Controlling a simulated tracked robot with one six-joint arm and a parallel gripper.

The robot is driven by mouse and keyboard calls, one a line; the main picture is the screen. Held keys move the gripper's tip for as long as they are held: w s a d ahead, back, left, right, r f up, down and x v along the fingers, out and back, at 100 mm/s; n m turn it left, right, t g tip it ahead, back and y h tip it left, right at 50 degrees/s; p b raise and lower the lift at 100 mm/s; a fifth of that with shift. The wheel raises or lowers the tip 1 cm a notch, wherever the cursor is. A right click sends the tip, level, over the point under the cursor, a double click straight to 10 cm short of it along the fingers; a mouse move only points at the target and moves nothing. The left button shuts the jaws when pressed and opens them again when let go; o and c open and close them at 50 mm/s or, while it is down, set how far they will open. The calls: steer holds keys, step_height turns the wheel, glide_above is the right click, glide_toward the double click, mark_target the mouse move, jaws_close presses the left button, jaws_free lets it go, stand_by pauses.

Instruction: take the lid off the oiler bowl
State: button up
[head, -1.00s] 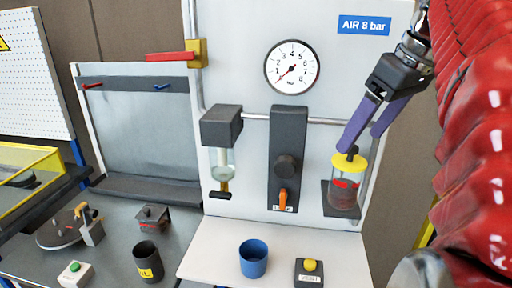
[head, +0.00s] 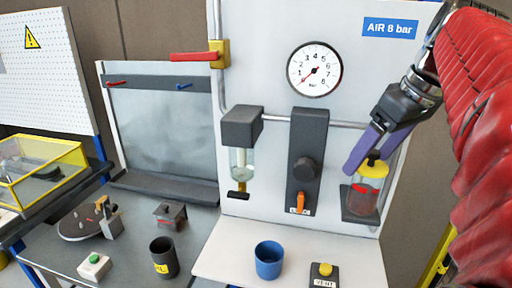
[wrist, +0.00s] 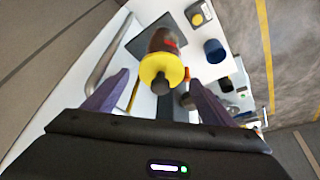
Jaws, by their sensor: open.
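The oiler bowl (head: 363,199) is a clear cup with red in it, standing on a dark bracket at the right of the white panel. Its yellow lid (head: 372,169) with a dark knob sits on top. My gripper (head: 362,162) has purple fingers and is open, just above and around the lid's knob in the head view. In the wrist view the lid (wrist: 162,72) lies ahead, between and beyond the fingertips, with the knob (wrist: 161,84) facing me. The fingers do not appear to touch the lid; the exact gap cannot be told.
A dark regulator block (head: 307,155) with an orange lever stands left of the bowl. A pressure gauge (head: 314,69) is above it. A blue cup (head: 269,260) and a vent button box (head: 323,275) sit on the white shelf below. A pipe (head: 345,124) runs behind my gripper.

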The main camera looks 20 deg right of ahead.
mark_target(374, 151)
steer(key=shift+c, duration=0.6)
steer(key=c, duration=1)
steer(key=shift+r, duration=0.1)
steer(key=shift+r, duration=4.95)
